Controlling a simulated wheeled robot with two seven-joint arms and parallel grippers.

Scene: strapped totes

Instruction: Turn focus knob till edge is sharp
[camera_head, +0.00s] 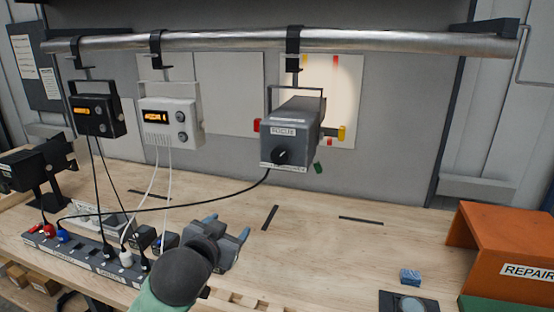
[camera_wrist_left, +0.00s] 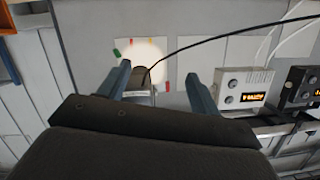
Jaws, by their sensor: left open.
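The grey focus unit (camera_head: 292,130) hangs from the metal rail by a black clamp, with a label reading FOCUS on its front. Its black focus knob (camera_head: 281,156) is on the lower front face. Behind it a round light spot (camera_head: 325,78) falls on a white panel; how sharp its edge is I cannot tell. My left gripper (camera_head: 230,228) is open and empty above the bench, below and left of the knob and apart from it. In the left wrist view the unit (camera_wrist_left: 138,88) shows between the open fingers, farther off. My right gripper is not in view.
A black box (camera_head: 97,115) and a white box (camera_head: 170,121) with orange displays hang left on the rail (camera_head: 230,41). A black cable droops from the focus unit to the power strip (camera_head: 85,256). An orange stand (camera_head: 500,240) and a blue block (camera_head: 410,276) are at right.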

